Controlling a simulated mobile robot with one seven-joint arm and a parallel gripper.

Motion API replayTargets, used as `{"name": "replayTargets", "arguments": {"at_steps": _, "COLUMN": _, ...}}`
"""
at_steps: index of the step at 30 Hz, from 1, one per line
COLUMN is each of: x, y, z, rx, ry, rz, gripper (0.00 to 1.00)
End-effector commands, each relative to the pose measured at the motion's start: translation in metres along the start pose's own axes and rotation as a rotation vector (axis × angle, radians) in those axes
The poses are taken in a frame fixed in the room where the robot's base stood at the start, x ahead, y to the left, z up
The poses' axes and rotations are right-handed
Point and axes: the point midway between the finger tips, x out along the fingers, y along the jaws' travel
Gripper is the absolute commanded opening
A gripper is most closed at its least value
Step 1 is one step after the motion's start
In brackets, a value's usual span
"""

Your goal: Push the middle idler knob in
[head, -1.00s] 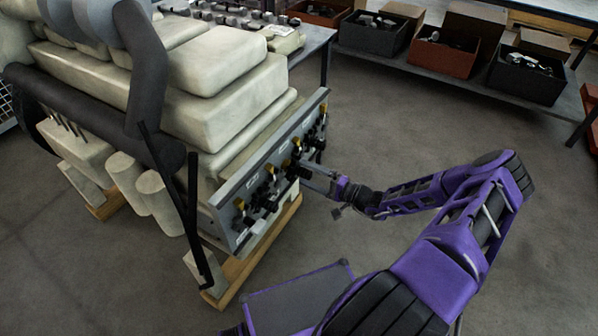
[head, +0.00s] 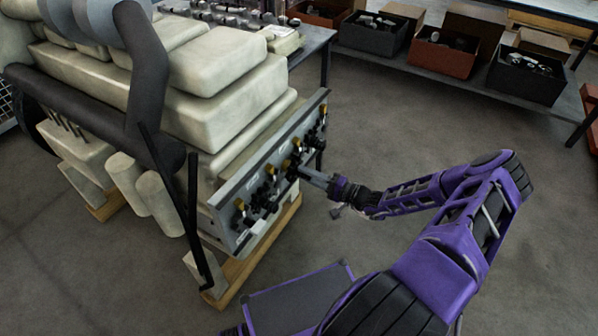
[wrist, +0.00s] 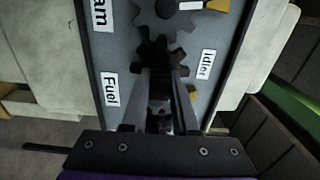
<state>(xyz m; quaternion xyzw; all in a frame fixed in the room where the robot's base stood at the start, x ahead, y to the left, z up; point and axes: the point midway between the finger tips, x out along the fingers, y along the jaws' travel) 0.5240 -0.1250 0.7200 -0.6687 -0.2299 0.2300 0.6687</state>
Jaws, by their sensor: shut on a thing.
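The grey gear panel (head: 230,212) runs along the front of the engine block. Dark gears and knobs with yellow parts are set along it. My gripper (head: 300,170) reaches the middle of the panel from the right. In the wrist view my gripper (wrist: 160,75) has its two fingers close together on a dark idler knob, mostly hidden between them. A dark gear (wrist: 162,50) is just beyond the fingertips. An "Idler" label (wrist: 207,64) is to the right of the fingers and a "Fuel" label (wrist: 110,90) to the left. I cannot tell how deep the knob sits.
Another gear (wrist: 168,14) and a yellow piece (wrist: 217,6) are close by on the panel. A black bent pipe (head: 150,70) stands left on the pale engine block (head: 215,110). Bins stand on a far low shelf.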

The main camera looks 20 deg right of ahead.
Motion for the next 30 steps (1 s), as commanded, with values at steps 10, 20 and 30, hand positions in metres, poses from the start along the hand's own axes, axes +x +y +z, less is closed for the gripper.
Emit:
{"name": "replayTargets", "arguments": {"at_steps": 10, "x": 0.005, "y": 0.000, "z": 0.000, "rx": 0.000, "ry": 0.000, "rz": 0.000, "gripper": 0.00}}
{"name": "replayTargets", "arguments": {"at_steps": 20, "x": 0.018, "y": 0.000, "z": 0.000, "rx": 0.000, "ry": 0.000, "rz": -0.001, "gripper": 0.00}}
{"name": "replayTargets", "arguments": {"at_steps": 30, "x": 0.022, "y": 0.000, "z": 0.000, "rx": 0.000, "ry": 0.000, "rz": 0.000, "gripper": 0.65}}
